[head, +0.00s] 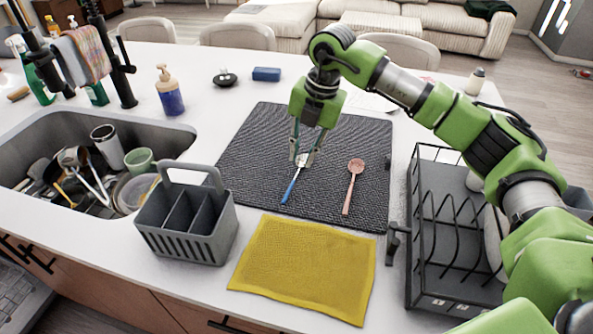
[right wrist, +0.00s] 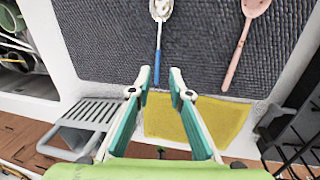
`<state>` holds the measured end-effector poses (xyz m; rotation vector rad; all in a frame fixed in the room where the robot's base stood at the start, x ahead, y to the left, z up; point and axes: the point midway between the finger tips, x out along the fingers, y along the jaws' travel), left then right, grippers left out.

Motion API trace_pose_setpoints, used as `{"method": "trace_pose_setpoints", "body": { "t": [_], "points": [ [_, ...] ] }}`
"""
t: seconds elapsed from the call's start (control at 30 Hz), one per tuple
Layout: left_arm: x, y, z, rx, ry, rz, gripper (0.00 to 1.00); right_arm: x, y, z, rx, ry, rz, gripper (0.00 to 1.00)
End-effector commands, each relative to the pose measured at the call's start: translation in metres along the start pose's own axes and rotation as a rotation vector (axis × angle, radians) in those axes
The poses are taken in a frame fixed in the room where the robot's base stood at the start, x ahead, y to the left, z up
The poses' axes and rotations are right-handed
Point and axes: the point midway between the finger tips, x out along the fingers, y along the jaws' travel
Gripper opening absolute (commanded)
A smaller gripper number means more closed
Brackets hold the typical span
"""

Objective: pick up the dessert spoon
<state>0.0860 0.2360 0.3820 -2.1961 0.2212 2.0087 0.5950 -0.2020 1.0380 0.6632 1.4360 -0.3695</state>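A spoon with a blue handle and a pale metal bowl (head: 291,187) lies on the dark drying mat (head: 255,150); I take it for the dessert spoon. It also shows in the right wrist view (right wrist: 158,45), its handle end between the fingertips in the picture. My right gripper (head: 303,160) points down over the spoon's bowl end in the head view. Its fingers are parted with nothing between them in the right wrist view (right wrist: 160,83). Whether the fingertips touch the spoon or mat cannot be told. My left gripper is not in view.
A pink spoon (head: 354,181) lies right of the blue-handled one. A grey caddy (head: 190,245) and yellow cloth (head: 285,290) lie in front. A black dish rack (head: 450,280) stands right. The sink (head: 60,125) holds dishes at left. The mat's left part is clear.

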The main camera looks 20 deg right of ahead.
Motion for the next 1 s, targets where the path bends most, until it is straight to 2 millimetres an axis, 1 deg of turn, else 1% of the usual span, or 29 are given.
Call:
{"method": "trace_pose_setpoints", "body": {
  "t": [0.03, 0.1, 0.2, 0.37, 0.53, 0.6, 0.67, 0.8, 0.97, 1.0],
  "points": [
    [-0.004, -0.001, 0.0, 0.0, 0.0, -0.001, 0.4, 0.009, -0.001, -0.001, 0.0, 0.002, -0.003, 0.18],
    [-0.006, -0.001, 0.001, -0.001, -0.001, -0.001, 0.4, 0.02, 0.0, 0.0, 0.002, 0.002, -0.002, 0.18],
    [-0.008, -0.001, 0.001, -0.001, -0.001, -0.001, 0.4, 0.03, 0.0, 0.0, 0.001, 0.0, -0.001, 0.18],
    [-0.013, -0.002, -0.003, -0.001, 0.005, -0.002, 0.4, 0.039, 0.001, -0.001, 0.0, 0.001, -0.002, 0.18],
    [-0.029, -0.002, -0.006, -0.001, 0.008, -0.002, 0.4, 0.063, 0.004, -0.003, 0.0, 0.003, -0.003, 0.18],
    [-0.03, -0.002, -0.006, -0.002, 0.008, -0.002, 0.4, 0.074, 0.003, -0.002, 0.0, 0.002, -0.002, 0.18],
    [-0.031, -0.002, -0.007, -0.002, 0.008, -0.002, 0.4, 0.081, 0.003, -0.002, 0.001, 0.001, -0.002, 0.18],
    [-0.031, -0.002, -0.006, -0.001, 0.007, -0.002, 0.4, 0.086, 0.004, -0.002, 0.0, -0.001, 0.001, 0.18],
    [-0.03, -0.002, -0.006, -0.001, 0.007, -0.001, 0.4, 0.087, 0.004, -0.002, 0.0, -0.001, 0.0, 0.18],
    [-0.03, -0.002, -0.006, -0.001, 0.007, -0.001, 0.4, 0.086, 0.004, -0.002, 0.0, -0.001, 0.0, 0.08]
  ]
}}
